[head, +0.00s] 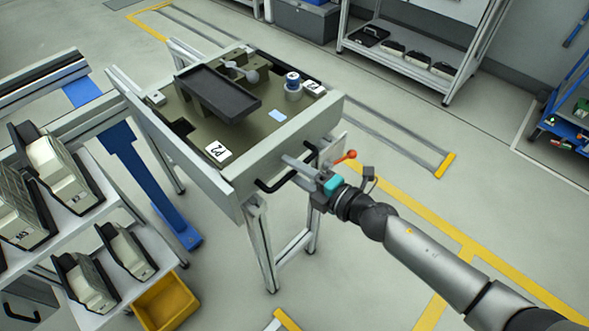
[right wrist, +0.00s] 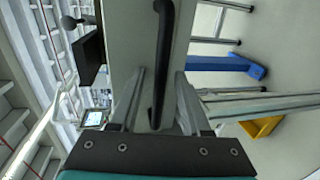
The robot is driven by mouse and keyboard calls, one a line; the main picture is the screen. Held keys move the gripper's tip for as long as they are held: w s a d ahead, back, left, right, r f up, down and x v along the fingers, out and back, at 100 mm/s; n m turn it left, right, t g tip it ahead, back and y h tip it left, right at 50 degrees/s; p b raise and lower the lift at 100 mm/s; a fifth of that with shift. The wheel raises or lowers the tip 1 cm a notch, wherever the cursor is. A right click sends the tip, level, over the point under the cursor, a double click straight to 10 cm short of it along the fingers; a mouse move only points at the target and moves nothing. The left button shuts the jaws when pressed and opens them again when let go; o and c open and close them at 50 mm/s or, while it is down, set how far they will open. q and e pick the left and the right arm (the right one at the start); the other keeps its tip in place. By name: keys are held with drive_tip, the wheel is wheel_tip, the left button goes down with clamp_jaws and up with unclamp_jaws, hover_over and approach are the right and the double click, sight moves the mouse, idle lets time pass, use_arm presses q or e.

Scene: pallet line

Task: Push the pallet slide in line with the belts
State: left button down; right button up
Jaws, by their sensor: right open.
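The pallet slide (head: 225,185) is a grey framed table on legs in the head view. Its near side carries a black handle (head: 272,186). A brownish pallet plate lies on top, with a dark tray (head: 218,92) and white labels, one reading P2. My right gripper (head: 291,170) is at the handle. In the right wrist view its open fingers (right wrist: 160,100) stand on either side of the black handle bar (right wrist: 162,60), with gaps visible. A grey belt-like frame (head: 42,82) stands left of the slide, apart from it; I cannot tell the alignment exactly. My left gripper is not in view.
A rack with black-and-white bins (head: 60,175) stands at the left, with a yellow bin (head: 165,302) below. Floor rails with a yellow end stop (head: 446,165) run on the right. A shelf (head: 410,60) and a blue cart (head: 570,125) stand behind.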

drive_tip(key=shift+c, duration=0.2)
clamp_jaws()
idle(1.1)
